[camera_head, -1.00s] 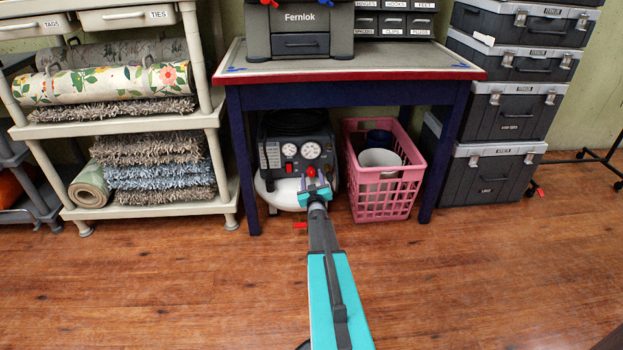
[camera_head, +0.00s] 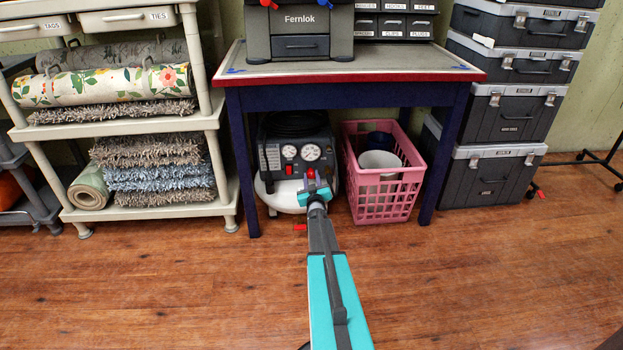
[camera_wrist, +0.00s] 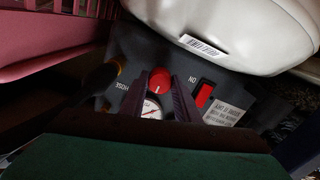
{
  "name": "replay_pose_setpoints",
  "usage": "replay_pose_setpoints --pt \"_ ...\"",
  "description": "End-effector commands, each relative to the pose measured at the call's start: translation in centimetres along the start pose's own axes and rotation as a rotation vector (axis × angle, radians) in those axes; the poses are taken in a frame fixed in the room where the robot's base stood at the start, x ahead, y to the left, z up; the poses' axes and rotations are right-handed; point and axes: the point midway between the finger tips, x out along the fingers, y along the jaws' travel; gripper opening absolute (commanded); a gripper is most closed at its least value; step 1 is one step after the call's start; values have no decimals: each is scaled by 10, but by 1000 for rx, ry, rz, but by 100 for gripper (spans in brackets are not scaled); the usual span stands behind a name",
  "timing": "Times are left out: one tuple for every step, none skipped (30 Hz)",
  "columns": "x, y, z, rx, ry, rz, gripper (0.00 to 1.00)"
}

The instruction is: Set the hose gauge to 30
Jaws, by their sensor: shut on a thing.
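The air compressor (camera_head: 270,160) stands under the workbench, with a dark panel, two round white gauges and a white tank below. The left gauge (camera_head: 289,151) and the right gauge (camera_head: 311,152) sit side by side, their readings too small to tell. My gripper (camera_head: 316,185) is at the panel's lower right. In the wrist view my gripper (camera_wrist: 170,92) is shut on a red knob (camera_wrist: 160,80), with a finger on either side. Beside the knob is the label "HOSE". The hose gauge (camera_wrist: 151,108) shows partly between the fingers, its reading unclear. A red switch (camera_wrist: 204,95) marked "ON" is nearby.
The workbench (camera_head: 345,70) stands over the compressor, its legs on both sides. A pink basket (camera_head: 384,205) with cups stands close on the right. A shelf (camera_head: 150,212) with rugs is on the left, and stacked grey cases (camera_head: 490,180) on the right.

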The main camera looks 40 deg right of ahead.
Motion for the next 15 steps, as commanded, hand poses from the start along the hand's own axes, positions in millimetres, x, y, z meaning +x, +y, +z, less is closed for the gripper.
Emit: replay_pose_setpoints --pt "0 0 0 6 0 0 6" --pt "0 0 0 11 0 0 6" --pt "0 0 0 18 0 0 6" --pt "0 0 0 26 0 0 6" --pt "0 0 0 35 0 0 6" --pt "0 0 0 48 0 0 6" --pt "0 0 0 59 -1 0 6" --pt "0 0 0 73 -1 0 6" --pt "0 0 0 91 -1 0 6" --pt "0 0 0 108 -1 0 6" --pt "0 0 -1 124 -1 0 6" --pt "0 0 -1 149 -1 0 6" --pt "0 0 -1 169 -1 0 6" --pt "0 0 -1 190 -1 0 6" --pt "0 0 -1 220 -2 0 6"
